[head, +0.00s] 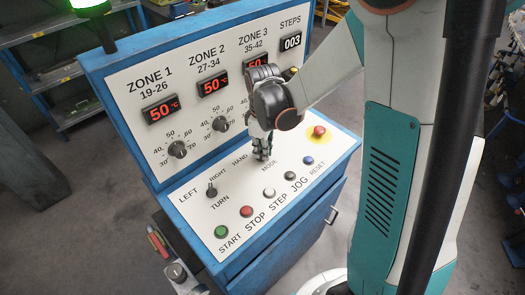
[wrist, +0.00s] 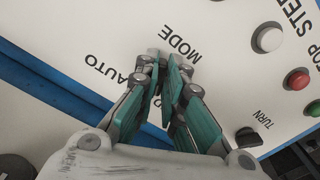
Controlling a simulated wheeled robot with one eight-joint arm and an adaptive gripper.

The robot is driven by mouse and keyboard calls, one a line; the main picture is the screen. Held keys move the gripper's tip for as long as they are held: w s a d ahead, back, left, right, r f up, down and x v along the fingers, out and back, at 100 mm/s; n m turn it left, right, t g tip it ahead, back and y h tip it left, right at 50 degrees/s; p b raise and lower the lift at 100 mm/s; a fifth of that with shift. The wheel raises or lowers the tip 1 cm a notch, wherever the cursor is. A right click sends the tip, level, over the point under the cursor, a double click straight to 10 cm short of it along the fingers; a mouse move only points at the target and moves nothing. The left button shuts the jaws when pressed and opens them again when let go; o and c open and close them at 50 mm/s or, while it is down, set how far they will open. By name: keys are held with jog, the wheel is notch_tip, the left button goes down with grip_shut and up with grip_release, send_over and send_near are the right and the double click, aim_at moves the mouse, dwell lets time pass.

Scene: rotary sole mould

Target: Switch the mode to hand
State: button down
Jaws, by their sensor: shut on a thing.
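My gripper (head: 262,154) points down at the sloped control panel, at the mode switch beside the printed word MODE. In the head view the HAND label (head: 240,158) shows just left of the fingers. In the wrist view my gripper's teal fingers (wrist: 163,72) are close together, between the AUTO label (wrist: 130,86) and the MODE label (wrist: 182,42).
The black turn knob (head: 211,190) lies left of my gripper. Green start (head: 221,232), red stop (head: 246,211), white step (head: 269,193), black jog (head: 290,175) and blue reset (head: 308,160) buttons line the front. A red emergency button (head: 319,131) is at right.

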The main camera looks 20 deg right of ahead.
jog(key=shift+n, duration=0.9)
jog(key=c, duration=1.7)
grip_release()
jog(key=shift+r, duration=0.15)
notch_tip(320, 180, up, 12)
jog(key=s+r+m+t+b, duration=0.2)
jog(key=s+m+t, duration=0.5)
jog(key=s+m, duration=0.4)
jog(key=s, duration=0.4)
jog(key=shift+s+a+r+b, duration=0.15)
jog(key=shift+r+b, duration=0.15)
jog(key=shift+r, duration=0.1)
